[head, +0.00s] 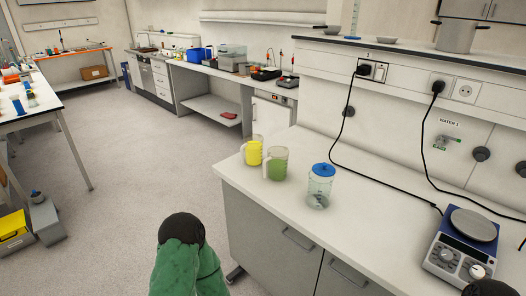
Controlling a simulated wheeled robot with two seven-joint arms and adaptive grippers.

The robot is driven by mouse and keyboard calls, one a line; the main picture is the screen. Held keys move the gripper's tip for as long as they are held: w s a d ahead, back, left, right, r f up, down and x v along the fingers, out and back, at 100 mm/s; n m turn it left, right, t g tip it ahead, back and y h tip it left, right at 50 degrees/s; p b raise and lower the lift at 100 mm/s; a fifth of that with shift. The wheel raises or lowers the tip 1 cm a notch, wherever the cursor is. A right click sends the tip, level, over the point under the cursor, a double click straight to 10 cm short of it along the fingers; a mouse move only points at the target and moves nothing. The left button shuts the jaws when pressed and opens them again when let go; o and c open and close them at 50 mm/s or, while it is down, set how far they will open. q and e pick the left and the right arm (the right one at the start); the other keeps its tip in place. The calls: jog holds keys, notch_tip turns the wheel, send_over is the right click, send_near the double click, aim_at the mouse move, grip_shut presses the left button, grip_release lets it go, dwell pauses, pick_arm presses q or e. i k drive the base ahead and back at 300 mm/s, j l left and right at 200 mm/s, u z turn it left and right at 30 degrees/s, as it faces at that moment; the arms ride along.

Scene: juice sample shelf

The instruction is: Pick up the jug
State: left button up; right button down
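A jug with yellow liquid (253,153) and a jug with green liquid (277,165) stand upright side by side near the left end of the white counter (350,225). Both are clear with a handle. To their right stands a clear container with a blue lid (320,186), apart from them; it looks nearly empty. I cannot tell which one the task means. A green and black part at the bottom, left of the counter, looks like a link of my arm. Neither of my grippers shows.
A blue and white hotplate stirrer (465,245) stands at the counter's right, with black cables (343,145) running down the wall behind. A shelf with a metal pot (456,36) is above. The counter between blue-lidded container and stirrer is mostly clear. Open floor (155,160) lies left.

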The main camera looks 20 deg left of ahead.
aim_at(252, 146)
jog(key=i+j+z, duration=0.1)
jog(key=j+z, duration=0.25)
jog(key=z, duration=0.15)
jog(key=j+z, duration=0.35)
jog(key=z, duration=0.15)
